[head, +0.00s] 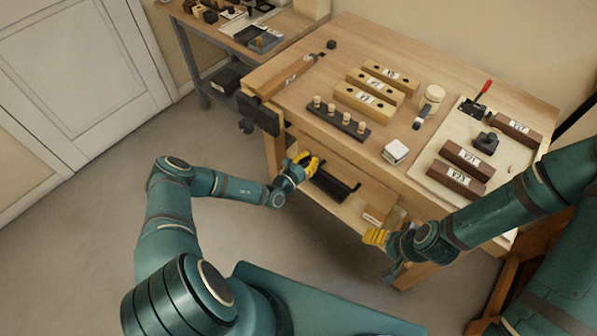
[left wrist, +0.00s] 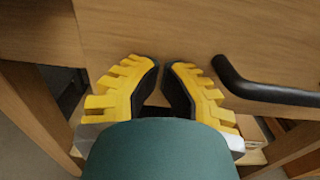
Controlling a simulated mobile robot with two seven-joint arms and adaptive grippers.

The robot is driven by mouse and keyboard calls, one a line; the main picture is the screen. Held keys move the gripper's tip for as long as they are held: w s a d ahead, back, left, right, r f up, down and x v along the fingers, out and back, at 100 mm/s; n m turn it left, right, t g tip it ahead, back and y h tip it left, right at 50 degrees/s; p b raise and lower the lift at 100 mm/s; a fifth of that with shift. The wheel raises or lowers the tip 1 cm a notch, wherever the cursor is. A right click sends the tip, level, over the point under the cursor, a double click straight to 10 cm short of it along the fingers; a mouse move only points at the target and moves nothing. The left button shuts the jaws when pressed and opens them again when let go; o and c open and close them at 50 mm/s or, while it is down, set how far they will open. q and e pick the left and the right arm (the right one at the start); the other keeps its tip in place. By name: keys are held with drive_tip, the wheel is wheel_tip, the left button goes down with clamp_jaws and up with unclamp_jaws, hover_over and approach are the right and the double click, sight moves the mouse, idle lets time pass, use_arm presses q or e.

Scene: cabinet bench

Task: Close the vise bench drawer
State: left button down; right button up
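The vise bench (head: 345,62) has a dark vise (head: 260,115) on its left end. How far the drawer stands out is hard to tell. My left gripper (head: 310,164) is at the left part of the drawer front, left of the handle. In the left wrist view, its yellow fingers (left wrist: 161,64) are nearly together and empty, facing the wood; the handle (left wrist: 265,92) is to their right. Contact is unclear. My right gripper (head: 374,237) is near the bench's front right, its fingers unclear.
Labelled wooden blocks (head: 368,101), a peg rack (head: 338,122) and a pale board (head: 450,150) with dark blocks are on the bench top. A labelled block (head: 373,216) is low under the front. Open floor (head: 90,240) is at left.

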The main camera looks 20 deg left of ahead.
use_arm(q)
drive_tip(key=x, duration=0.3)
drive_tip(key=shift+w+d, duration=0.1)
drive_tip(key=shift+w, duration=0.2)
drive_tip(key=shift+w+r+b, duration=0.1)
drive_tip(key=shift+b, duration=0.2)
use_arm(e)
drive_tip(key=shift+s+f, duration=0.25)
drive_tip(key=shift+f, duration=0.15)
